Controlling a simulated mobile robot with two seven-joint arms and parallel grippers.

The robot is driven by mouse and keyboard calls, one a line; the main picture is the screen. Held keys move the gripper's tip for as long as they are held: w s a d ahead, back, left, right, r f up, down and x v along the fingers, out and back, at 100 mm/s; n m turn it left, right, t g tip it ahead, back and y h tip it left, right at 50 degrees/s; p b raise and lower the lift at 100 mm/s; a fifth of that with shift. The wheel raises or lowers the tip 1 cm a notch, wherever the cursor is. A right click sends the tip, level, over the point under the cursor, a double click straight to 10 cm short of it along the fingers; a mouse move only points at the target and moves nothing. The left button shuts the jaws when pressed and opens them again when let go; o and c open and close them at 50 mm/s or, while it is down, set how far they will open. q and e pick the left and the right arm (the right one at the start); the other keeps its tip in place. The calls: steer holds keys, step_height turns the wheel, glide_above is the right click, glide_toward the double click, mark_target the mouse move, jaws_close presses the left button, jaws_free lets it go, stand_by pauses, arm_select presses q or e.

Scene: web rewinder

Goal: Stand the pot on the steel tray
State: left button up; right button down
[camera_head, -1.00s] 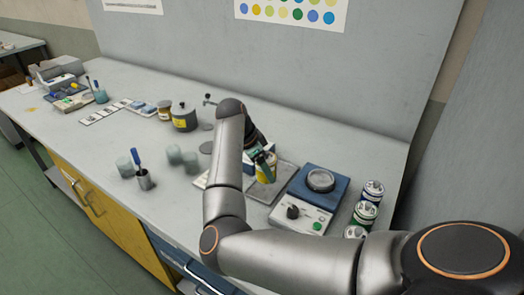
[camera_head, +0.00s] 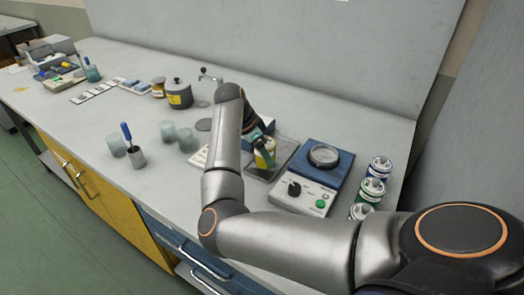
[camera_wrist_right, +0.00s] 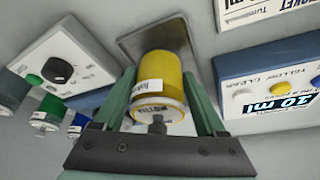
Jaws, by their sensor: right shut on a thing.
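The pot (camera_head: 264,158) is a small yellow jar with a white label. My right gripper (camera_wrist_right: 160,88) has green fingers, one on each side of the pot, and is shut on it. In the wrist view the pot (camera_wrist_right: 162,75) has its labelled, knobbed end towards the camera and the steel tray (camera_wrist_right: 137,42) behind its far end. In the head view the pot is over the steel tray (camera_head: 286,150), partly hidden by my right gripper (camera_head: 263,150). I cannot tell whether pot and tray touch. My left gripper is not in view.
A blue and white device with a round plate (camera_head: 323,155) stands close right of the tray. Several small cans (camera_head: 374,185) stand beyond it.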

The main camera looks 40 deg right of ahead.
steer(key=shift+f, duration=0.25)
stand_by(0.3)
steer(key=shift+f, duration=0.55)
jaws_free()
stand_by(0.6)
